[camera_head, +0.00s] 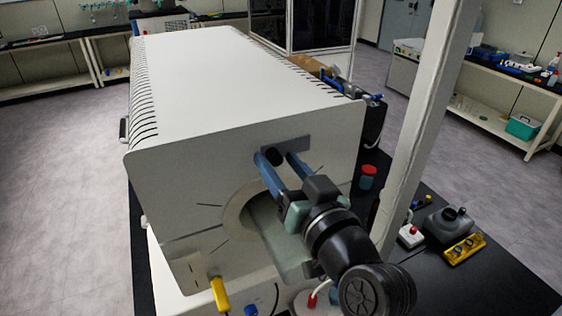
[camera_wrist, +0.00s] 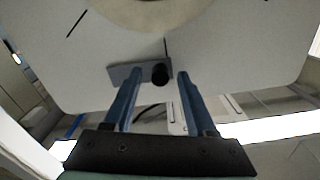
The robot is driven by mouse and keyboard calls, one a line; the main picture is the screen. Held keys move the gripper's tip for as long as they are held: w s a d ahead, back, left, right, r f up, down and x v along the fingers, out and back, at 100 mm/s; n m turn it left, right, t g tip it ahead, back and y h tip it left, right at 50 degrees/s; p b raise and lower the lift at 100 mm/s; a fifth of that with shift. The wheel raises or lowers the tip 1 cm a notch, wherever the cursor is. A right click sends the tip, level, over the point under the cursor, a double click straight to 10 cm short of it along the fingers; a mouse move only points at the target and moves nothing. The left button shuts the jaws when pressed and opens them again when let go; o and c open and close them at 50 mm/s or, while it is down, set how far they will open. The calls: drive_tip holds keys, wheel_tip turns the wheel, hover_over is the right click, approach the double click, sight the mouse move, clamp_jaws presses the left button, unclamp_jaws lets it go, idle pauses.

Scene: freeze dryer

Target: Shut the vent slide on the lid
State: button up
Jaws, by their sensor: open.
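The vent slide shows as a grey plate (camera_head: 296,143) with a black round knob (camera_head: 273,155) on the white front face, above the round window. In the wrist view, the grey plate (camera_wrist: 122,71) extends left of the black knob (camera_wrist: 160,74). My gripper (camera_head: 274,158) is open, its two blue fingers pointing at the front face. In the wrist view, the fingertips (camera_wrist: 160,76) are on either side of the knob, with a gap visible at each side. I cannot tell how deep the fingers reach around it. My gripper hides part of the round window in the head view.
The large white housing (camera_head: 215,80) has vent slots along its top edges. The round window (camera_head: 242,215) lies below the slide. A yellow handle (camera_head: 220,295) sticks out at lower left. A white post (camera_head: 425,130) stands right of my arm. A red-capped jar (camera_head: 368,177) stands on the black bench.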

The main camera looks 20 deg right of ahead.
clamp_jaws()
idle(1.3)
